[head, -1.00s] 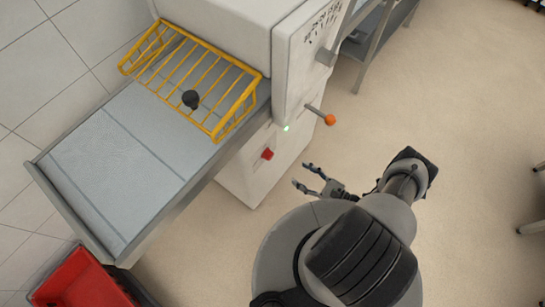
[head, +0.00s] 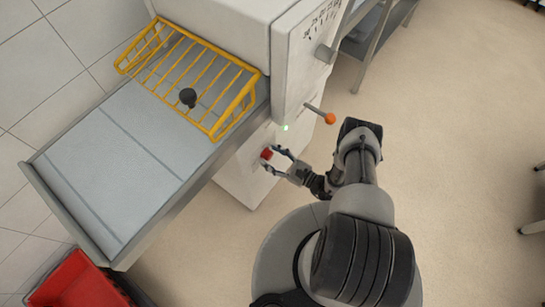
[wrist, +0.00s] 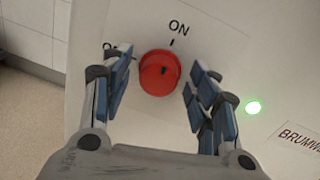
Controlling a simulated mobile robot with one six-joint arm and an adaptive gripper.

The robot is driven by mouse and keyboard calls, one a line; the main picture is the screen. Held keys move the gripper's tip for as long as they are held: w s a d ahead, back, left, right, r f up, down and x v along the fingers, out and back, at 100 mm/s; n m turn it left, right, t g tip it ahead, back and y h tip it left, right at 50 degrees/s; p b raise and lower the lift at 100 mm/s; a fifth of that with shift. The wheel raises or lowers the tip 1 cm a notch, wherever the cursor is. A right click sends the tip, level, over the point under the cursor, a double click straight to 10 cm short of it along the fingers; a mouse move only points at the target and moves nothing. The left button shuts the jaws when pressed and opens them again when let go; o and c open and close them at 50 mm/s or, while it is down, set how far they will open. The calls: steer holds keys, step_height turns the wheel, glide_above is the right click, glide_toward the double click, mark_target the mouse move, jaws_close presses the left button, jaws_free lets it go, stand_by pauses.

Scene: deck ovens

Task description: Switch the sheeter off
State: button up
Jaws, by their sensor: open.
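The sheeter (head: 245,168) is a white machine with a grey belt table and a yellow wire guard. Its red rotary switch (head: 267,153) sits low on the side of the white body. In the wrist view the red knob (wrist: 159,73) lies between my open fingers, with "ON" printed above it and a partly hidden label at upper left. A dark mark points from the knob towards "ON". A green light (wrist: 253,107) glows to the right of it. My gripper (head: 276,160) is open, its fingers on either side of the knob; I cannot tell if they touch it.
The sheeter's orange-tipped lever (head: 330,118) sticks out above my arm, close to it. The yellow guard (head: 218,90) spans the belt table (head: 120,150). A red crate (head: 75,283) stands at lower left.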

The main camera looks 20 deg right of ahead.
steer(key=shift+c, duration=0.3)
steer(key=c, duration=1)
steer(key=shift+n, duration=0.4)
steer(key=n, duration=0.3)
steer(key=shift+n, duration=0.4)
steer(key=n+h+p, duration=0.1)
steer(key=n+p, duration=0.2)
steer(key=n, duration=0.9)
steer(key=shift+s+a, duration=0.1)
steer(key=shift+a, duration=0.05)
steer(key=shift+n, duration=0.4)
